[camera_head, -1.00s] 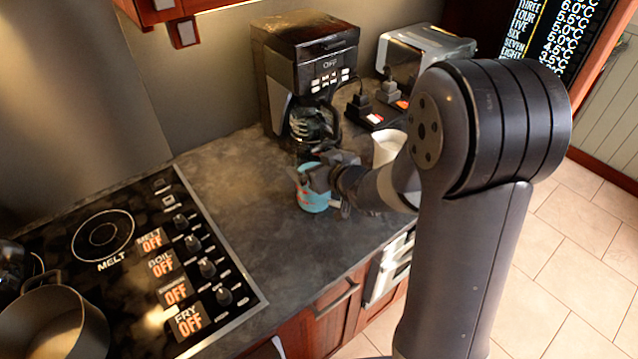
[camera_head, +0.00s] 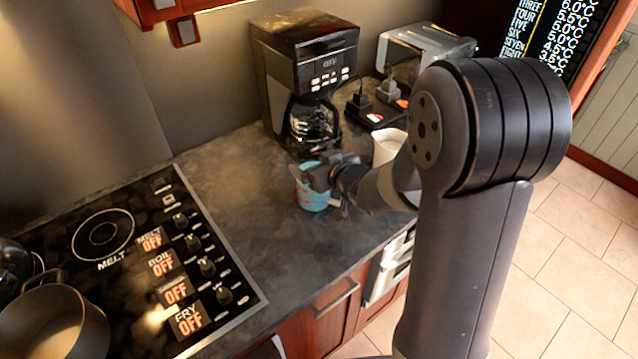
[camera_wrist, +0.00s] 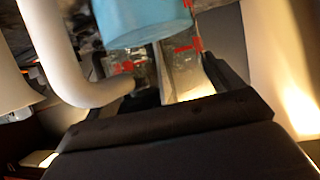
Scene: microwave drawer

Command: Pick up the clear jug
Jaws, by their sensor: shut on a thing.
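The clear jug (camera_head: 312,196), with red markings and blue showing through it, is on or just above the dark counter in front of the coffee maker. I cannot tell whether it touches the counter. My gripper (camera_head: 324,178) reaches it from the right and is shut on it, covering part of its side. In the wrist view, the jug's blue part (camera_wrist: 143,20) is at the top, with clear, red-marked plastic below it, between the fingers of my gripper (camera_wrist: 158,78).
A white pitcher (camera_head: 388,146) stands close to the right of my gripper; its handle (camera_wrist: 78,75) shows in the wrist view. A coffee maker (camera_head: 305,80) and toaster (camera_head: 425,50) stand behind. A stove (camera_head: 130,265) with a pot (camera_head: 50,325) is left. Counter between is clear.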

